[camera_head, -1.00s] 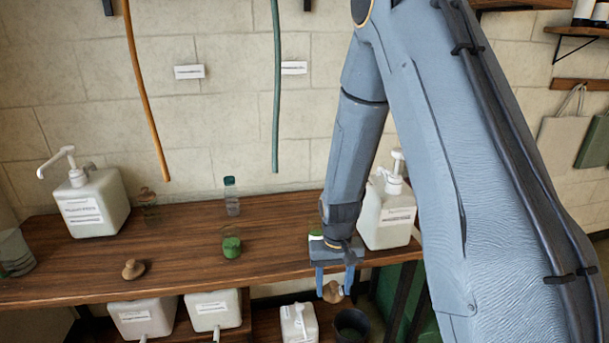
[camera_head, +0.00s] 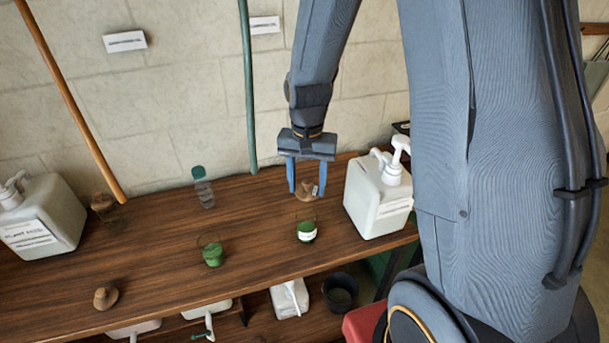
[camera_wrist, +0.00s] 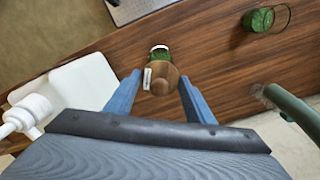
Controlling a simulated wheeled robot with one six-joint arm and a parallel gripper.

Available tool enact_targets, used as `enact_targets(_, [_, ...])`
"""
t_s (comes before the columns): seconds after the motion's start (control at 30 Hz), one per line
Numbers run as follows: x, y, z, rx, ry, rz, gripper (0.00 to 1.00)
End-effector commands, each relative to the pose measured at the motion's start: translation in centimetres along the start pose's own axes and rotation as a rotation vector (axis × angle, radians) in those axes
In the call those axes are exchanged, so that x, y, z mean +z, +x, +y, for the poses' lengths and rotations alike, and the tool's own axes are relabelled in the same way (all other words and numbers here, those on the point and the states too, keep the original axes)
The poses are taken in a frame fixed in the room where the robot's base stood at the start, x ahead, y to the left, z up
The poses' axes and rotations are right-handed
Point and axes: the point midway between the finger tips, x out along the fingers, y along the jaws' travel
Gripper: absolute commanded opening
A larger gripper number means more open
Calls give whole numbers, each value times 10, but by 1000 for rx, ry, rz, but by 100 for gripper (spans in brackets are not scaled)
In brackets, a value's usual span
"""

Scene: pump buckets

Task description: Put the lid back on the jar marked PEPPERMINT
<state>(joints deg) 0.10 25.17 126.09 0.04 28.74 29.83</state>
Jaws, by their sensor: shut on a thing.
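My gripper (camera_head: 306,190) is shut on a round wooden lid (camera_head: 303,194), held above the counter; a small pale tag shows beside it. In the wrist view the lid (camera_wrist: 162,82) sits between the blue fingertips. A clear glass jar with green contents and a white label (camera_head: 307,236) stands just below and in front of it, open at the top. In the wrist view this jar (camera_wrist: 159,50) is partly hidden by the lid. Another open green-filled jar (camera_head: 213,255) stands to the left. A loose wooden lid (camera_head: 105,297) lies at the front left.
A white pump jug (camera_head: 375,205) stands close on the right; another (camera_head: 40,225) stands far left. A green-capped bottle (camera_head: 203,190) and a lidded jar (camera_head: 104,208) are at the back. The counter between the jars is clear.

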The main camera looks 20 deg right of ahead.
Motion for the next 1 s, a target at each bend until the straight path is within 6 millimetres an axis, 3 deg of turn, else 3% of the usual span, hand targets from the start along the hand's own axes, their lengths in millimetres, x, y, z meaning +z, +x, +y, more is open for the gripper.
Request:
enact_targets(0.7, [-1, 56, 0, 0, 0, 0, 28])
enact_targets(1.0, [-1, 63, 1, 0, 0, 0, 28])
